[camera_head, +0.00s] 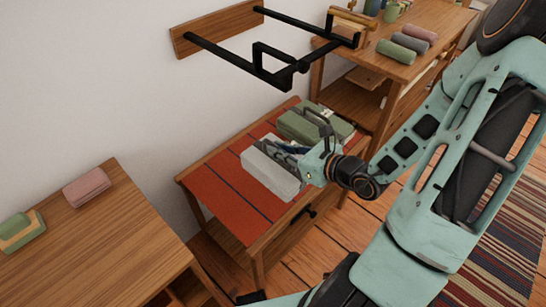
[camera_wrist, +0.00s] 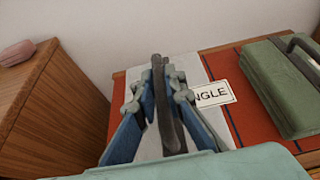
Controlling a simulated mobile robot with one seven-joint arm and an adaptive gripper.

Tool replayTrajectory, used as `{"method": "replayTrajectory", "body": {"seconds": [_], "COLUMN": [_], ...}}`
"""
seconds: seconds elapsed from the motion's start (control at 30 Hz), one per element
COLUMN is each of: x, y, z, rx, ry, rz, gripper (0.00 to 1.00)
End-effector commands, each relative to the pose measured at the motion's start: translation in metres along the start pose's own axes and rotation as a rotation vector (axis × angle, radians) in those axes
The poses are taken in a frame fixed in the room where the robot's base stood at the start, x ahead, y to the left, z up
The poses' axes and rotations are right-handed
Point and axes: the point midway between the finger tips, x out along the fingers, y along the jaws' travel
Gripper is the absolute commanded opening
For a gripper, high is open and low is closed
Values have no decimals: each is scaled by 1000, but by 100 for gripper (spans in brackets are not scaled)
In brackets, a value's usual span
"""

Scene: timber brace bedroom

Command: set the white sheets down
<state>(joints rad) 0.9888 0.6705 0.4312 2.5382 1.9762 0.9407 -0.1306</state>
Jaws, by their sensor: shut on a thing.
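The white sheets (camera_head: 268,175) are a pale folded block over the red runner on the small wooden bench. In the wrist view the white sheets (camera_wrist: 215,66) show a label, partly covered, ending in "NGLE". My gripper (camera_head: 290,150) comes in from the right, over the block. In the wrist view my gripper (camera_wrist: 160,95) is closed around the dark upright handle (camera_wrist: 170,110) on the sheets. The sheets look level and low, at the runner; I cannot tell whether they touch it. My fingers hide part of their top.
A green bundle (camera_head: 310,124) with a dark handle lies close behind the sheets. The red runner (camera_head: 215,197) is bare at the left. A black wall rack (camera_head: 270,62) juts out above. A side table (camera_head: 110,235) at the left holds a pink bundle (camera_head: 87,187).

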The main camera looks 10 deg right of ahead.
Motion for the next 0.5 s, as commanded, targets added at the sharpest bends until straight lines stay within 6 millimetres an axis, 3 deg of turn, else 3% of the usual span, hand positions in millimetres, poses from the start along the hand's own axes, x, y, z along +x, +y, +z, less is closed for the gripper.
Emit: {"method": "replayTrajectory", "body": {"seconds": [0.17,0.37,0.5], "x": [10,54,75], "y": [-5,-34,-44], "z": [-6,-8,-26], "rx": [-7,-2,-1], "ry": [-2,-5,-3], "rz": [-3,-1,-1], "gripper": [0,0,0]}}
